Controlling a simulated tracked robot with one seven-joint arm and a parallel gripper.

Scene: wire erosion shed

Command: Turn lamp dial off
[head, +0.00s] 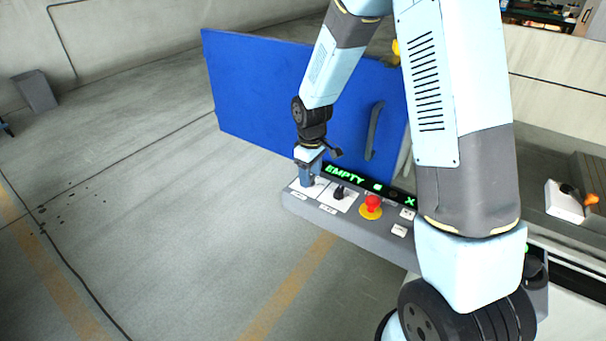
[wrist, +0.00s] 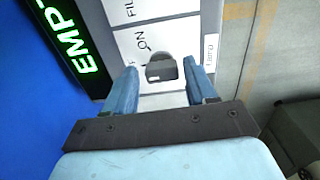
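The lamp dial (wrist: 162,67) is a small dark knob on a white plate, seen in the wrist view between my two fingers. An "ON" mark is beside it, and a label that seems to read "Lamp" (wrist: 210,50) is to the right. Which mark the knob points to is not clear. My gripper (wrist: 161,76) is open, with one finger on each side of the knob and a visible gap to both. In the head view my gripper (head: 309,182) is down at the left end of the grey control panel (head: 345,226) and hides the lamp dial.
A second black dial (head: 340,193) stands just right of my gripper, then a red stop button (head: 373,202) on a yellow base. A display (head: 347,175) with green "EMPTY" runs along the panel's back. A blue door panel (head: 262,90) rises behind.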

